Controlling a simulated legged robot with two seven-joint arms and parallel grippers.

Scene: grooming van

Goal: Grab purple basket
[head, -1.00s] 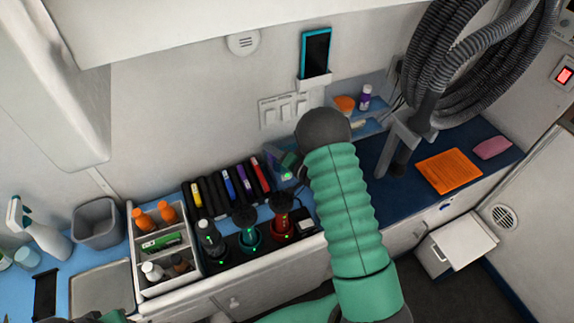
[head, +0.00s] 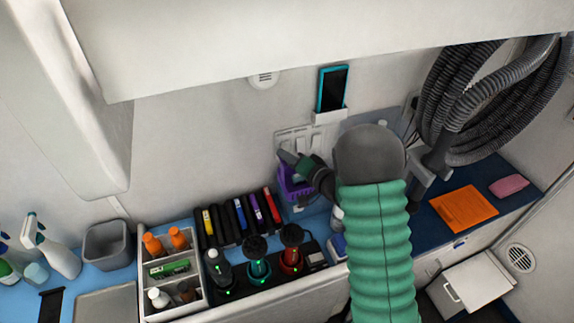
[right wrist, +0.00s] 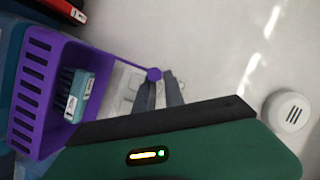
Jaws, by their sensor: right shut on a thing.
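The purple basket (head: 295,187) is near the back wall, behind the tool rack in the head view. In the right wrist view the slotted purple basket (right wrist: 45,75) fills the left side, with a blue-and-white brush (right wrist: 78,98) in it. My right gripper (head: 292,160) is at the basket's top. Its grey fingers (right wrist: 160,82) are closed at a purple rounded end of the basket's handle. The basket appears raised above the counter, but its underside is not clear. My right arm hides part of the counter behind it. My left gripper is out of view.
A rack of coloured clippers (head: 240,215) stands left of the basket, with several lit tools (head: 258,265) in front. A phone in a wall holder (head: 332,90) is above. The coiled hose (head: 480,100) hangs right. An orange mat (head: 463,208) lies on the blue counter.

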